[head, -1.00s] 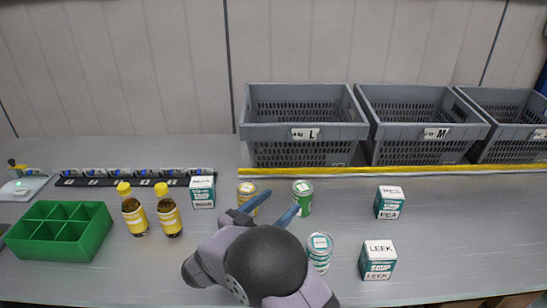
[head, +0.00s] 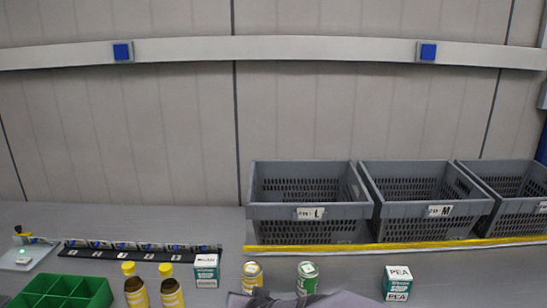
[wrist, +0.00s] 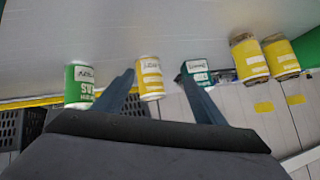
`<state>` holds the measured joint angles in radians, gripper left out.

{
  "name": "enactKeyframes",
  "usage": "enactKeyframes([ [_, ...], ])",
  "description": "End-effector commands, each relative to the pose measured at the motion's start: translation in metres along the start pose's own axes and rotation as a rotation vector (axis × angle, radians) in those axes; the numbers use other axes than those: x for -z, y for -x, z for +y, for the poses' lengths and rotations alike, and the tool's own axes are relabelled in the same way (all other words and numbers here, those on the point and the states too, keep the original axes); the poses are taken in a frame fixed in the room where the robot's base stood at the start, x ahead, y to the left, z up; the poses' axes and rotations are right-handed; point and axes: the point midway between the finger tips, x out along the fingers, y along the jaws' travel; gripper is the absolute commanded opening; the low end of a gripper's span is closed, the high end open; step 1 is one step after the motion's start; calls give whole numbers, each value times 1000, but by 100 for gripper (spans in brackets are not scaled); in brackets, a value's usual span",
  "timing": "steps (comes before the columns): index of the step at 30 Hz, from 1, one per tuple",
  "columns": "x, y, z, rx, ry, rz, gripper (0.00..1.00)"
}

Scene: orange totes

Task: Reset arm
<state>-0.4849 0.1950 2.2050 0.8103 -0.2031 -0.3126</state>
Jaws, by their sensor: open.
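My gripper (wrist: 156,72) shows in the wrist view with its two blue-grey fingers apart and nothing held. A yellow can (wrist: 150,80) appears between the fingers in that view, a green can (wrist: 79,85) left of them, and a white-and-green box (wrist: 196,72) by the right fingertip. I cannot tell the gap between fingers and cans. In the head view only a grey part of my arm shows at the bottom edge, below the yellow can (head: 252,274) and green can (head: 307,278). The fingers are out of that view.
Grey crates labelled L (head: 310,212) and M (head: 432,211), plus another at right, stand behind a yellow strip (head: 400,246). A green divided tray (head: 98,295), two yellow-capped bottles (head: 135,292), a white-and-green box (head: 206,272) and a PEA box (head: 398,284) stand on the table.

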Motion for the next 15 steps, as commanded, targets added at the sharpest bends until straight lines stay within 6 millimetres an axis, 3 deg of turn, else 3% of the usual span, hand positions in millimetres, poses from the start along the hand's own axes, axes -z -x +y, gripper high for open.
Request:
enactKeyframes([
  [8,-88,75,35,48,50,-431,65],
  [15,-154,144,91,-45,68,-738,65],
])
